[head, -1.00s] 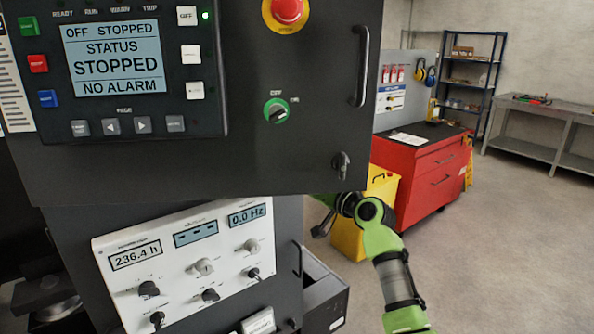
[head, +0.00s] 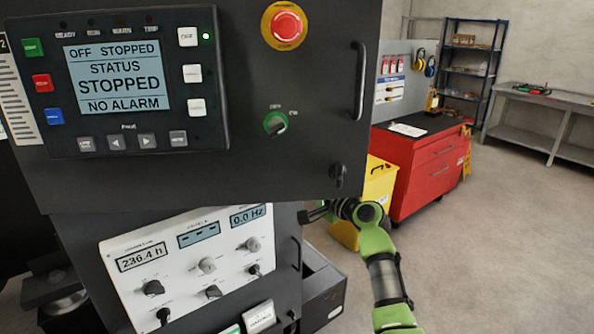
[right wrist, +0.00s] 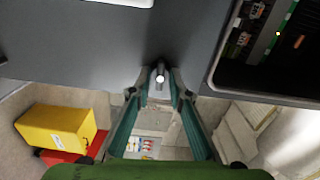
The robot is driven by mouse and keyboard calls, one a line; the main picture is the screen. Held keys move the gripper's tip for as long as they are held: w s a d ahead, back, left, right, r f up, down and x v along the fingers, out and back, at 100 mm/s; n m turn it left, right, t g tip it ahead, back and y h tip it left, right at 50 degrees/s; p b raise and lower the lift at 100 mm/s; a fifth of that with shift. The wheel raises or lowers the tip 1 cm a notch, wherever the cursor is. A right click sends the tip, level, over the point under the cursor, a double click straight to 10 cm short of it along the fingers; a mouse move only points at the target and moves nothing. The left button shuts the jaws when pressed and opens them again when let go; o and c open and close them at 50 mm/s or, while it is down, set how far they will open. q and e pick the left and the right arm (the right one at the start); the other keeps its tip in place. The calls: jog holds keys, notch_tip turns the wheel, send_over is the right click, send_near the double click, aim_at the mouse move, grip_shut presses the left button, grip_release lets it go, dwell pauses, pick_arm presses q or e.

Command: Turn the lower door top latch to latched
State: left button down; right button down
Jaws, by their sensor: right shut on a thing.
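The lower door (head: 288,230) is the dark grey panel below the overhanging upper cabinet in the head view, with a white instrument panel set in it. Its top latch (right wrist: 160,72) shows in the right wrist view as a small dark knob with a bright end, between my fingertips. My right gripper (right wrist: 160,90) is shut on this latch. In the head view the right gripper (head: 308,214) is at the upper right edge of the lower door, and the latch is hidden there. Its exact angle is hard to tell. My left gripper is not in view.
The upper cabinet (head: 250,170) overhangs close above my right gripper, with its own latch (head: 339,176) and a bar handle (head: 358,80). A yellow bin (head: 377,184) and red tool cabinet (head: 420,170) stand behind my right arm. The floor at right is clear.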

jog(key=shift+f+m, duration=0.1)
jog(key=shift+m, duration=0.5)
jog(key=c, duration=1.9)
grip_release()
jog(key=v, duration=1.2)
